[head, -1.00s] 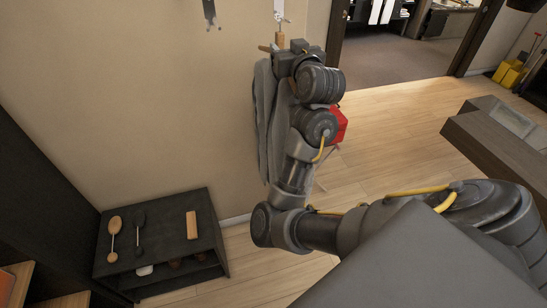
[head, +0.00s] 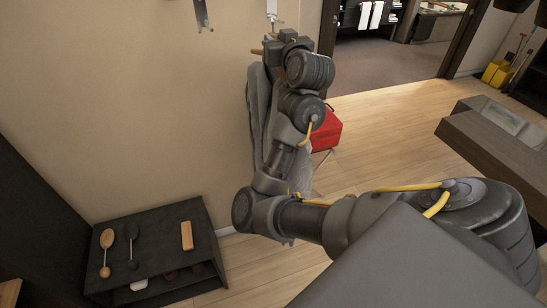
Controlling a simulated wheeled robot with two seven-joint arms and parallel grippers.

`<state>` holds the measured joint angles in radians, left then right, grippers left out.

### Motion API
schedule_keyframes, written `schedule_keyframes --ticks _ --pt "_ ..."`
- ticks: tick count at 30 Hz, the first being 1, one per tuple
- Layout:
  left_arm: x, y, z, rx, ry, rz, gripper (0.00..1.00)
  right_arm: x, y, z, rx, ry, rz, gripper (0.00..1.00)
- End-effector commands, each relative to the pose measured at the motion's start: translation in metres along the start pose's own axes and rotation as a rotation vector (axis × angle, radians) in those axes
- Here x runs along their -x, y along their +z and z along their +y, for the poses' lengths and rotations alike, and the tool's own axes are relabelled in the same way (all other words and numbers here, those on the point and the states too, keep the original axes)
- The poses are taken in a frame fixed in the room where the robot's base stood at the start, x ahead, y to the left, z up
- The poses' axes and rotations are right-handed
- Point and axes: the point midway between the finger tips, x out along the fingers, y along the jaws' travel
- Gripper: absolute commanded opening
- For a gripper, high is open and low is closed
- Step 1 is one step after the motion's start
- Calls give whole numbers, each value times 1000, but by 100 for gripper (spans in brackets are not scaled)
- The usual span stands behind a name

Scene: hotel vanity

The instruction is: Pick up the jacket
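A grey jacket (head: 256,112) hangs along the beige wall at the upper middle of the head view. Its upper end is by a wooden hanger (head: 257,52), beneath a metal wall hook (head: 271,10). My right gripper (head: 272,47) is at the hanger's top, just below the hook. Its fingers are mostly hidden by the wrist, so I cannot tell whether they grip the hanger. My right forearm covers much of the jacket; grey cloth also shows below and to the right of the arm.
A low dark shelf (head: 152,243) with brushes stands at the lower left. A red box (head: 326,131) is on the floor behind my arm. A dark wooden counter (head: 492,143) is at the right. Open wooden floor lies between, and a doorway is at the top.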

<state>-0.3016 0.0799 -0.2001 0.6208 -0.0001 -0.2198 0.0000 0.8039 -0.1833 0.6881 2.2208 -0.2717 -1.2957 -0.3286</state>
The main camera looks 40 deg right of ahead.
Motion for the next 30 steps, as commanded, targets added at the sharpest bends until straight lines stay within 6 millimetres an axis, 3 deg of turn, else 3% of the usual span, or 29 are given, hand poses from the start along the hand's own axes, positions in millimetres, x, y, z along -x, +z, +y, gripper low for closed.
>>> schedule_keyframes --ticks 4,30 --pt "0 1 0 0 0 -2 17 0 1 0 0 -1 -3 0" --pt "-1 -1 0 0 0 1 17 0 3 2 -2 2 -8 0"
